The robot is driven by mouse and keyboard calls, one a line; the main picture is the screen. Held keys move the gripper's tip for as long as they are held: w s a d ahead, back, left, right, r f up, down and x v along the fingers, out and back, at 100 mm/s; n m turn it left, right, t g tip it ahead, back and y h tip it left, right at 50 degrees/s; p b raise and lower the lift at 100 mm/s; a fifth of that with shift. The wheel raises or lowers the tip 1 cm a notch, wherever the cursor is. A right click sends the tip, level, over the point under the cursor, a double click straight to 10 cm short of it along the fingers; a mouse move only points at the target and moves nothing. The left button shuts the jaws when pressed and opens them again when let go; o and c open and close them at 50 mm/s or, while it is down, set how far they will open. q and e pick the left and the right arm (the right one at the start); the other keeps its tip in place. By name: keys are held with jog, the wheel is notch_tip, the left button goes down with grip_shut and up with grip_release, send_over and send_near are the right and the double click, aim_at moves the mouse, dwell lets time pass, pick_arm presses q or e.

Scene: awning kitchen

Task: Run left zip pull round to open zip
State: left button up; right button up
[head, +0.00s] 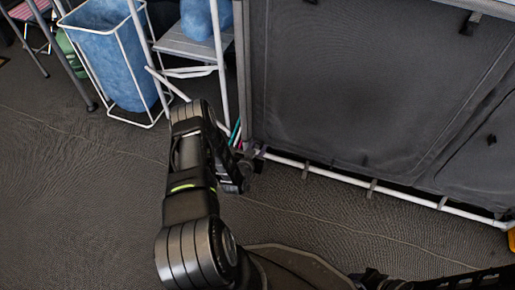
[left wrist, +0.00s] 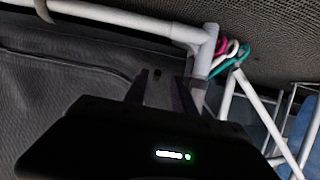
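A dark grey fabric panel (head: 345,85) on a pale tube frame fills the right of the head view. A zip-like seam (head: 462,108) curves down its right part. A similar seam (left wrist: 75,55) shows on the fabric in the left wrist view. My left gripper (head: 243,172) is low, by the unit's bottom left corner. In the left wrist view its two fingers (left wrist: 163,95) stand apart near the frame's corner joint. A small dark tab (left wrist: 157,73) shows between them; I cannot tell whether it is the left zip pull or whether it is touched.
Coloured hooks or clips (left wrist: 232,50) hang by the frame corner. A blue laundry bag (head: 120,60) in a white frame and a grey stand (head: 190,45) are at the upper left. Part of my right arm (head: 430,281) shows at the bottom right. The left floor is clear.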

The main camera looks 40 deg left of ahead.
pick_arm(q)
jog(key=p+v, duration=0.3)
jog(key=v, duration=0.4)
jog(key=shift+s+r, duration=0.15)
jog(key=shift+s, duration=0.2)
jog(key=shift+d, duration=0.1)
